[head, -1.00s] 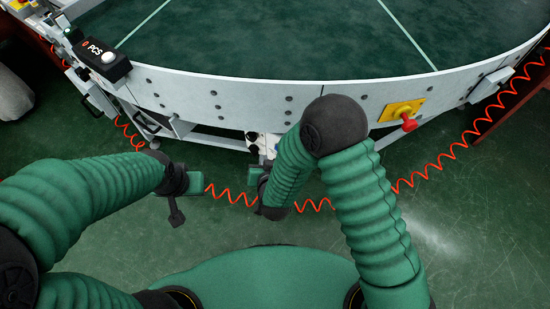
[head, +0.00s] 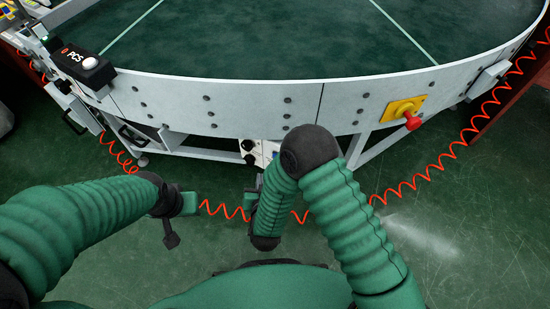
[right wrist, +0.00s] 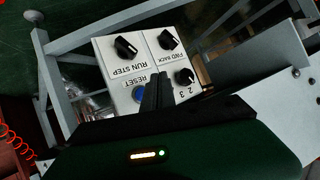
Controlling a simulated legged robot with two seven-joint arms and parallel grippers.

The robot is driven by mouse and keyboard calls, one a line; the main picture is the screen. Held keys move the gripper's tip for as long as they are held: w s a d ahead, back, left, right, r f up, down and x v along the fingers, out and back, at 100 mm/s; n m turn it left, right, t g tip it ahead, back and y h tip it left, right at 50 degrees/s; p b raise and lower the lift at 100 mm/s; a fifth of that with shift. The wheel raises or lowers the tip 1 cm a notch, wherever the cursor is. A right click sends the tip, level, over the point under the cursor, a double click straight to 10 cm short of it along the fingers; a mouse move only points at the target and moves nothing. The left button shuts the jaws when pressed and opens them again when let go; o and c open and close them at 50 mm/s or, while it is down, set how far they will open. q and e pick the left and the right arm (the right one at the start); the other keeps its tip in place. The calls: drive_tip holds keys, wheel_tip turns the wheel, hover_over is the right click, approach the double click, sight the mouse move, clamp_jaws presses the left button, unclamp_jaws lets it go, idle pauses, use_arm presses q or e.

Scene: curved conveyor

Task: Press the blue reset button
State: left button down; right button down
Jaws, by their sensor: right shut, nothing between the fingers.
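The blue reset button (right wrist: 138,95) is on a white control panel (right wrist: 118,74) in the right wrist view, below the word RESET. My right gripper (right wrist: 158,84) is shut and empty. Its dark fingertips appear just right of the button and cover part of the panel; whether they touch it I cannot tell. In the head view the panel (head: 267,150) shows small under the conveyor rim, with my right gripper (head: 259,182) just below it, partly hidden by my forearm. My left gripper (head: 171,236) hangs at the left, its jaws unclear.
Black knobs (right wrist: 126,46) sit on the panel close to the button. The curved conveyor (head: 230,100) spans the back. A red emergency knob on a yellow plate (head: 403,109) is at right. A PCS box (head: 82,66) is at left. A coiled red cable (head: 440,163) hangs below the rim.

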drive_tip(key=w+d, duration=0.1)
drive_tip(key=w, duration=0.1)
drive_tip(key=w+d, duration=0.2)
drive_tip(key=shift+w+d, duration=0.25)
drive_tip(key=shift+w, duration=0.05)
drive_tip(key=shift+d, duration=0.1)
idle(1.7)
drive_tip(key=shift+w+d, duration=0.2)
drive_tip(key=shift+w, duration=0.1)
drive_tip(key=shift+w+d, duration=0.25)
drive_tip(key=shift+w, duration=0.1)
idle(0.8)
drive_tip(key=shift+s+r, duration=0.1)
drive_tip(key=shift+s+a+p, duration=0.3)
drive_tip(key=shift+s+a, duration=0.2)
drive_tip(key=shift+s, duration=0.1)
